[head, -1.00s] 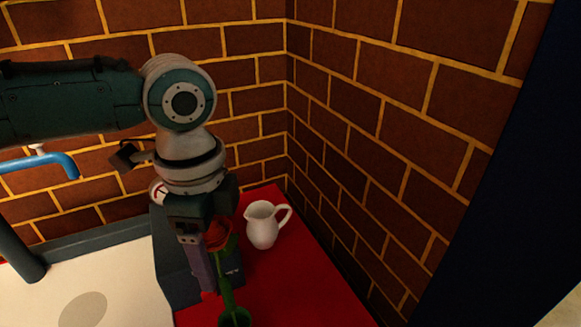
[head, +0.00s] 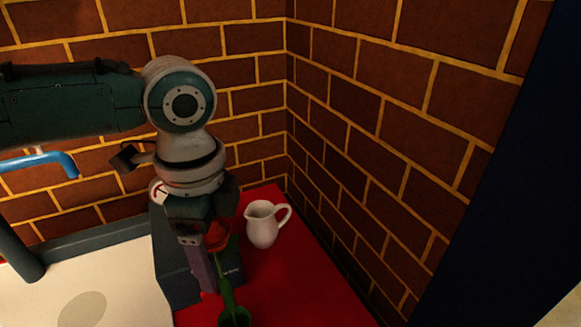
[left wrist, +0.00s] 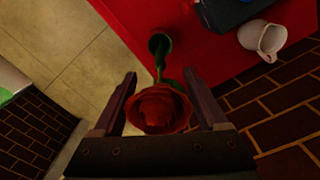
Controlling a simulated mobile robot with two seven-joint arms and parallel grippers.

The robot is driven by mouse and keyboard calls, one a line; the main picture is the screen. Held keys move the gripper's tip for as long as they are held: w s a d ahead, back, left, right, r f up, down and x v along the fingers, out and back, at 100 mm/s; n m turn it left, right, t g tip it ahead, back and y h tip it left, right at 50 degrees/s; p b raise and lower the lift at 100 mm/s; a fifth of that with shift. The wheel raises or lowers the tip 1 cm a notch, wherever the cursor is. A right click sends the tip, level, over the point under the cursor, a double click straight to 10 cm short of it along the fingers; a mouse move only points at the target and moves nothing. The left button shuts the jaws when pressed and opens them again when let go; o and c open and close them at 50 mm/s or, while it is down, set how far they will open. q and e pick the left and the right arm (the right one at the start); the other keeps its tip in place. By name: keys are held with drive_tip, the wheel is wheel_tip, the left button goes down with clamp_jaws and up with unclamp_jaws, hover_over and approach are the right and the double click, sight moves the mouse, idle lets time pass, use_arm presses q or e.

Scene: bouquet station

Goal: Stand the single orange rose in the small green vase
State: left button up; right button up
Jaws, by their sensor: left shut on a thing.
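The orange rose (head: 217,237) is at my left gripper, bloom up, with its green stem running down toward the small green vase (head: 234,319). My left gripper (head: 220,285) points down over the red surface and is shut on the rose. In the left wrist view the rose bloom (left wrist: 158,108) lies between the two fingers (left wrist: 160,88). The stem's lower end meets the mouth of the green vase (left wrist: 159,43); how deep it reaches is hidden. The vase is cut by the head view's bottom edge. My right gripper is not in view.
A white pitcher (head: 263,227) stands on the red surface (head: 300,285), right of my gripper. A dark box (head: 172,265) is behind and left of the gripper. Brick walls (head: 370,130) close the back and right. A blue tap (head: 45,161) is at the left.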

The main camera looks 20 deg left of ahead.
use_arm(q)
drive_tip(key=shift+f, duration=0.3)
drive_tip(key=o, duration=1.3)
drive_tip(key=shift+c, duration=0.2)
